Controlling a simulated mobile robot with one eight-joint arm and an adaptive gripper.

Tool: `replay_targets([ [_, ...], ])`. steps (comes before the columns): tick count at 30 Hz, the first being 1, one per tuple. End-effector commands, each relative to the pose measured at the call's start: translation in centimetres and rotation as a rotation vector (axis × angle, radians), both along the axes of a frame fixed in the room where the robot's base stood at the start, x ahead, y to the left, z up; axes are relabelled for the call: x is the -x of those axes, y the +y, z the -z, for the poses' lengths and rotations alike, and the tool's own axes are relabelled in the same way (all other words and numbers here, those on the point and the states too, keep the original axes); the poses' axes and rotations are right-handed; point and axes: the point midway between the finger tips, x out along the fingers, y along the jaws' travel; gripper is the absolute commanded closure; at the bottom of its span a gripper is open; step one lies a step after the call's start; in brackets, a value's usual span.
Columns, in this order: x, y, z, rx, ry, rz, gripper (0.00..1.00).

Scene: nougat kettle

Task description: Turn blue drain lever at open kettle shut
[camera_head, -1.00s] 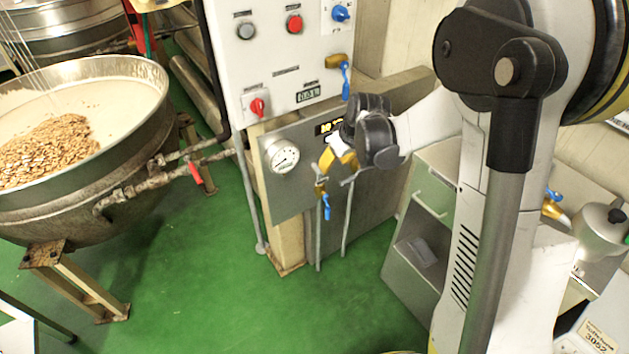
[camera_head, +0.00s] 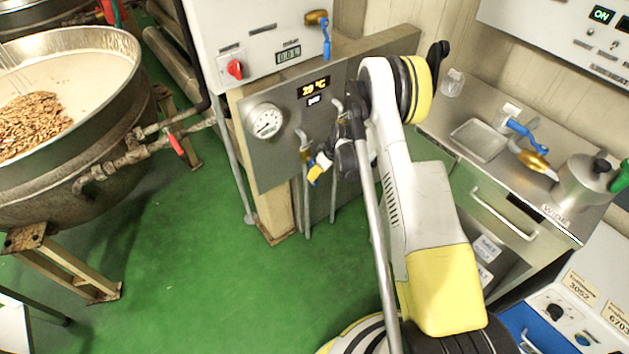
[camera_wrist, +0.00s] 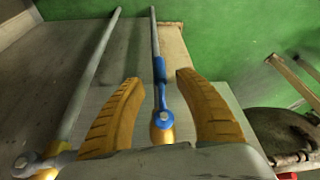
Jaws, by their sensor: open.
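In the wrist view, a blue lever (camera_wrist: 160,82) on a brass valve (camera_wrist: 162,128) lies between the two yellow-brown fingers of my gripper (camera_wrist: 158,82). The fingers are open, with a visible gap on each side of the lever. The lever runs roughly in line with the grey pipe beyond it. In the head view, my gripper (camera_head: 319,168) is at the brass valve on the front of the steel panel (camera_head: 262,160), and its fingers partly hide the lever. The large open kettle (camera_head: 95,185) stands at left, holding pale mass and nuts; a red lever (camera_head: 175,145) is on its pipe.
A second brass valve with a grey fitting (camera_wrist: 45,163) is beside my gripper in the wrist view. A white control box (camera_head: 240,45) hangs above the panel. A bench with a small lidded kettle (camera_head: 583,187) is at right. Green floor (camera_head: 210,270) is clear.

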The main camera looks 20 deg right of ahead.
Motion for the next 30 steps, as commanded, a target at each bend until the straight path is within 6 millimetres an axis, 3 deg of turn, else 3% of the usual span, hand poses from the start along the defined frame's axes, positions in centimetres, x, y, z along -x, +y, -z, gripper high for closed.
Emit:
replay_targets([
  [1, -0.4, 0.2, 1.3, 0.0, 0.0, -0.001, 0.6],
  [7, -1.3, 0.7, 3.8, 0.0, 0.0, 0.0, 0.6],
  [19, -1.6, 0.9, 4.3, 0.0, 0.0, 0.001, 0.6],
  [23, -1.6, 0.9, 4.3, 0.0, 0.0, 0.001, 0.98],
  [30, -1.6, 0.9, 4.3, 0.0, 0.0, 0.001, 1.0],
])
